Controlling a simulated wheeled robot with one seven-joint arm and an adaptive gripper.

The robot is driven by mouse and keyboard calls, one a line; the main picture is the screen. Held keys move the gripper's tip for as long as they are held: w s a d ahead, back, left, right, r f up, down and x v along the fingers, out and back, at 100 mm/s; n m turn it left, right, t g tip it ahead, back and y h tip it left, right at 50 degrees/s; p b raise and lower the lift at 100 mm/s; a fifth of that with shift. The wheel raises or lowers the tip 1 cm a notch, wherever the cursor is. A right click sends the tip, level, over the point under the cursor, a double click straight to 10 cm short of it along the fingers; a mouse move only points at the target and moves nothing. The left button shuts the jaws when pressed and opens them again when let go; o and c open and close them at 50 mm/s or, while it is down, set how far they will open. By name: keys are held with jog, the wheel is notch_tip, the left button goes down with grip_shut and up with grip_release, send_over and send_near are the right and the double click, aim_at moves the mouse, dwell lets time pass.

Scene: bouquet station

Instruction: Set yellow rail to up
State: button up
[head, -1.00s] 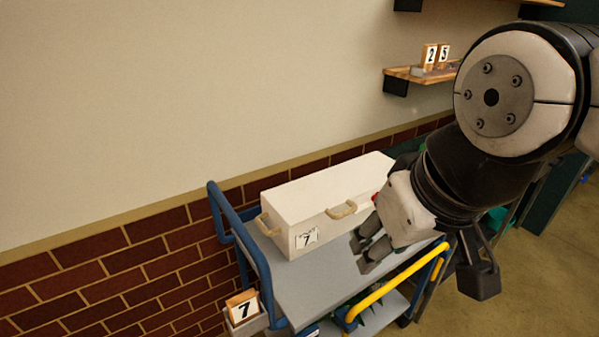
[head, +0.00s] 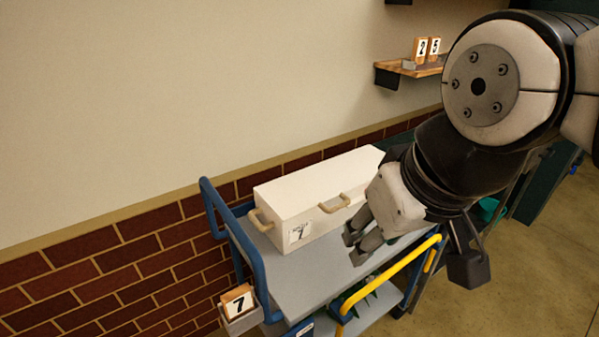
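The yellow rail (head: 388,279) runs along the near right side of the blue cart (head: 253,262). It lies slanted, with its bar at about the height of the grey top. My gripper (head: 352,247) hangs over the cart top, behind and above the rail and apart from it. Its two fingers show side by side with a small gap, and nothing is seen between them. My arm hides part of the cart's far end.
A white box (head: 318,190) with rope-like handles and a 7 label stands on the cart top against the wall side. A holder with a 7 card (head: 238,302) hangs at the cart's left end. A wooden shelf (head: 412,68) with 2 and 5 cards is on the wall. Floor at right is open.

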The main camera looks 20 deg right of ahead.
jog(key=shift+o, duration=0.3)
jog(key=m+g+b, duration=0.3)
jog(key=m+b, duration=1)
jog(key=m, duration=0.2)
send_over(401, 264)
jog(key=s, duration=0.3)
notch_tip(401, 264, down, 31)
jog(key=shift+y, duration=0.3)
jog(key=w+f+b, duration=0.1)
jog(key=f, duration=0.3)
jog(key=w+f+b, duration=0.1)
jog(key=f, duration=0.3)
jog(key=w+f, duration=0.1)
jog(key=f, duration=0.3)
jog(key=shift+f+b, duration=0.35)
jog(key=shift+b, duration=0.05)
grip_shut()
